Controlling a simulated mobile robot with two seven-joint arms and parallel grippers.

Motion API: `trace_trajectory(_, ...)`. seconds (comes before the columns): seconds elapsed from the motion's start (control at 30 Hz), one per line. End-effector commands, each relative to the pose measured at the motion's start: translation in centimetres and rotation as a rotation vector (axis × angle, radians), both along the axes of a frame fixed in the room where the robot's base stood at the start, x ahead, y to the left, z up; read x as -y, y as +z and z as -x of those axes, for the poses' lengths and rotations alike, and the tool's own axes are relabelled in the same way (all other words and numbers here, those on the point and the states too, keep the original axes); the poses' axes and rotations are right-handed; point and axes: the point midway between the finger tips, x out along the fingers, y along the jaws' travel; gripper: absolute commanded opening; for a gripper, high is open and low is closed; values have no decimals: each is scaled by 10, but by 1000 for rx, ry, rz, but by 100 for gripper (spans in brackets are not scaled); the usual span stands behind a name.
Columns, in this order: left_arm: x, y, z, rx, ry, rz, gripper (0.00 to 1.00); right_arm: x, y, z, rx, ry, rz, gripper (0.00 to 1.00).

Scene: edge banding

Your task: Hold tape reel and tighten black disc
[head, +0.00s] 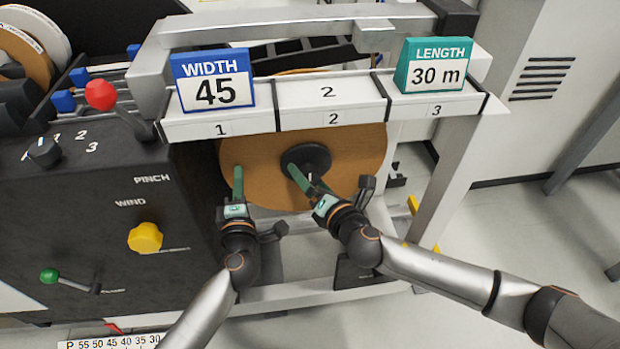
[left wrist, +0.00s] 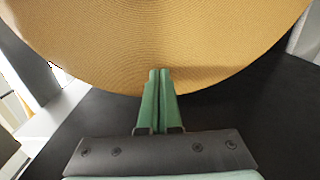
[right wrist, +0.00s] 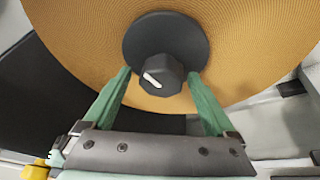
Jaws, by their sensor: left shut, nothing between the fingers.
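The tape reel (head: 350,165) is a large tan-brown disc mounted upright under the numbered shelf. It fills the upper part of the left wrist view (left wrist: 170,45) and the right wrist view (right wrist: 250,60). The black disc (head: 306,160) sits at the reel's middle, with a faceted knob bearing a white mark (right wrist: 163,75) at its centre. My left gripper (head: 238,172) is shut and empty, its fingertips at the reel's lower left part; whether they touch it I cannot tell. My right gripper (head: 300,178) is open, its fingers to either side of the knob and apart from it.
A shelf (head: 330,103) with slots 1, 2 and 3 overhangs the reel and carries the blue WIDTH 45 sign (head: 213,80) and the green LENGTH 30 m sign (head: 435,66). The black control panel (head: 100,210), with a yellow knob (head: 145,238) and levers, stands left.

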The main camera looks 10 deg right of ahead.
Motion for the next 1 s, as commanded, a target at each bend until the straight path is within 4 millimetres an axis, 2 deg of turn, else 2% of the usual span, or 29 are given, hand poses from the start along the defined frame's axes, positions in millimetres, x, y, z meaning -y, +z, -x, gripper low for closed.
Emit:
trace_trajectory(0.23,-1,3,-2,5,2,0,0,1,-1,0,-1,-2,3,91)
trace_trajectory(0.37,-1,3,-2,5,2,0,0,4,0,8,-1,-2,3,91)
trace_trajectory(0.47,-1,3,-2,5,2,-1,0,8,3,20,-2,-2,3,91)
trace_trajectory(0.8,-1,2,-2,5,2,-1,0,28,16,81,-2,-1,3,91)
trace_trajectory(1.0,-1,2,-2,5,2,-2,0,36,22,105,-1,-1,3,91)
